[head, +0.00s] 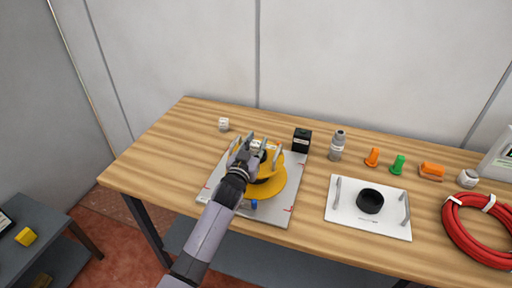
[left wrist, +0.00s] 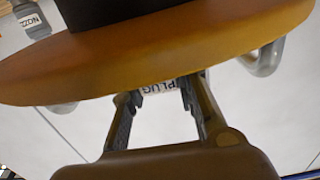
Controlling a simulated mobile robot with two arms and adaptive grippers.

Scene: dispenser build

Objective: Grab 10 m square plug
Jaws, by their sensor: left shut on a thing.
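My left gripper (head: 250,148) is above the back part of a yellow disc assembly (head: 273,180), which lies on a white plate with handles (head: 222,197). The gripper is shut on a small white plug (head: 256,146). In the left wrist view, part of the word "PLUG" can be read on the plug (left wrist: 158,88) between the two fingers (left wrist: 160,96). The disc (left wrist: 60,72) hides part of it there. I cannot read its size. My right gripper is not in view.
A small white cube (head: 223,124) stands at the back left. A second white plate (head: 345,211) holds a black ring (head: 370,201). Red hose (head: 453,225) lies right.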

